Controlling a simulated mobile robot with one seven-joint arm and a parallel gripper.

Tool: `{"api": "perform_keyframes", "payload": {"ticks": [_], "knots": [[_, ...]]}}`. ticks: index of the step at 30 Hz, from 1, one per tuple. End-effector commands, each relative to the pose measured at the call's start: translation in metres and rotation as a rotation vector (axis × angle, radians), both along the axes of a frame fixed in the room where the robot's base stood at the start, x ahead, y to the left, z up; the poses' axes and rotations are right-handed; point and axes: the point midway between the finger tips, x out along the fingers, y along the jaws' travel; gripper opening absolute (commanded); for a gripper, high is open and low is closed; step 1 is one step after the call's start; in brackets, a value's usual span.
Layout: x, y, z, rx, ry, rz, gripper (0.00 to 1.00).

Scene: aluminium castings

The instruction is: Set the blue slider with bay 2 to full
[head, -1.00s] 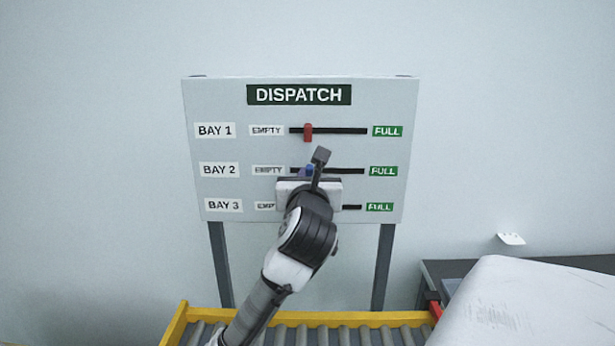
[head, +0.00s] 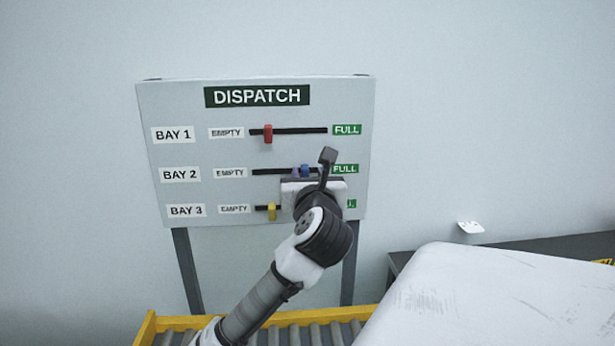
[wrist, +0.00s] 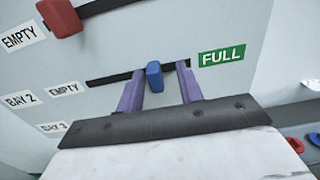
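The blue slider knob (head: 304,170) is on the bay 2 track, roughly two thirds of the way from EMPTY toward FULL. The green bay 2 FULL label (wrist: 221,55) is to its right in the wrist view, with some bare track between. My gripper (wrist: 160,68) is open, with its two purple fingers either side of the blue knob (wrist: 154,77). The left finger is close against the knob's left side; whether they touch I cannot tell. A gap shows between the knob and the right finger. In the head view my wrist hides most of the fingers.
The red bay 1 knob (head: 268,134) sits near EMPTY on the track above. The yellow bay 3 knob (head: 272,211) is below, left of my wrist, which covers part of that track. A yellow-framed roller conveyor (head: 146,330) and a large white block (head: 470,300) lie in front.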

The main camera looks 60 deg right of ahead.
Motion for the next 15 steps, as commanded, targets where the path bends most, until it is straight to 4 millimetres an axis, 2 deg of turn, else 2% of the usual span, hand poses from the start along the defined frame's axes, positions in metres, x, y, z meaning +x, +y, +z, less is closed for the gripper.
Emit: {"api": "perform_keyframes", "payload": {"ticks": [8, 15], "knots": [[-0.005, 0.008, -0.001, -0.002, -0.001, 0.002, 0.36], [-0.036, 0.046, -0.003, -0.004, -0.005, 0.000, 0.36]]}}
